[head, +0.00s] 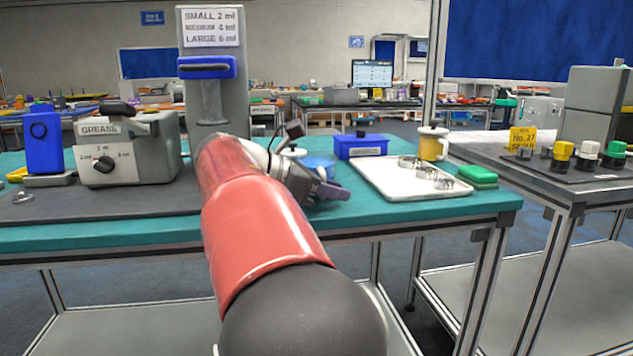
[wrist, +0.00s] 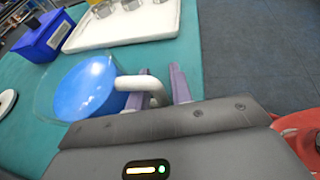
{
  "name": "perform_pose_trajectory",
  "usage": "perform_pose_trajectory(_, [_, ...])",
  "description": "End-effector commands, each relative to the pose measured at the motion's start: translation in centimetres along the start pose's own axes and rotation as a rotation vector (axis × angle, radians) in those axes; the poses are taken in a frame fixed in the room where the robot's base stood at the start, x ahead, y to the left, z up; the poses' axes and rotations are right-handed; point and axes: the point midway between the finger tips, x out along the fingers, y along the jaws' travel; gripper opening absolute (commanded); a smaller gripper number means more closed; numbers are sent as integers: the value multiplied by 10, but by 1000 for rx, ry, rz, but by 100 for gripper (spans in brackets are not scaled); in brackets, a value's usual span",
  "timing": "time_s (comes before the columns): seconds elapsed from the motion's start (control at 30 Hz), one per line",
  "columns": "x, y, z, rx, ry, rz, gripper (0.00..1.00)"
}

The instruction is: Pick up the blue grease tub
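The blue grease tub (wrist: 85,88) is round, with a pale clear rim and a white handle (wrist: 142,84) curving out towards my gripper. It stands on the teal table; in the head view the tub (head: 318,160) is partly hidden by my wrist. My gripper (wrist: 160,82) has its purple fingers apart at the handle, one on each side of its outer part. A gap shows between the handle and the right finger; contact with the left finger cannot be told. My gripper (head: 332,191) also shows in the head view, in front of the tub.
A blue box (head: 361,146) and a white tray (head: 400,187) with metal rings stand right of the tub. A white round piece (head: 293,152) lies left of it. A grey grease machine (head: 150,150) stands at the left. A yellow mug (head: 432,145) stands behind the tray.

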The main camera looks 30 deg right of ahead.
Motion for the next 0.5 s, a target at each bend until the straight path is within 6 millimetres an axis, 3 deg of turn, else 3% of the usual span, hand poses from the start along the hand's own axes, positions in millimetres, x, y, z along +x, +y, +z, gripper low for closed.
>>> perform_pose_trajectory(0.07, [0,0,0,0,0,0,22])
perform_pose_trajectory(0.23, [0,0,0,1,0,0,1])
perform_pose_trajectory(0.5, [0,0,1,2,0,0,0])
